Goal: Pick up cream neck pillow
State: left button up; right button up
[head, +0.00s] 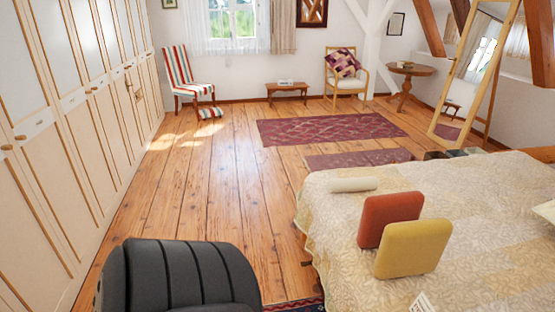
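A cream roll-shaped pillow (353,184), which fits the cream neck pillow, lies on its side near the far left corner of the bed (325,222). It rests on the pale patterned bedspread, apart from the two square cushions nearer to me. Neither of my grippers is in the head view.
A red cushion (388,219) and a yellow cushion (413,249) stand on the bed. A black ribbed form (180,276), like a chair back, fills the bottom left. Wardrobes (70,130) line the left wall. The wooden floor (215,190) between is clear.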

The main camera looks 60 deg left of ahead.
aim_at(359, 184)
jog(key=u, duration=1.5)
jog(key=z, duration=0.2)
jog(key=i+j+z, duration=0.3)
jog(key=z, duration=0.15)
jog(key=i+j+z, duration=0.25)
jog(key=j+z, duration=0.2)
jog(key=i+j, duration=0.15)
jog(key=j, duration=0.25)
jog(key=i+j+z, duration=0.1)
jog(key=j, duration=0.3)
jog(key=i+j+z, duration=0.1)
jog(key=j, duration=0.35)
jog(key=i+j, duration=0.25)
jog(key=j, duration=0.2)
jog(key=i+j+z, duration=0.1)
jog(key=j, duration=0.3)
jog(key=i+j, duration=0.15)
jog(key=j, duration=0.3)
jog(key=z, duration=0.05)
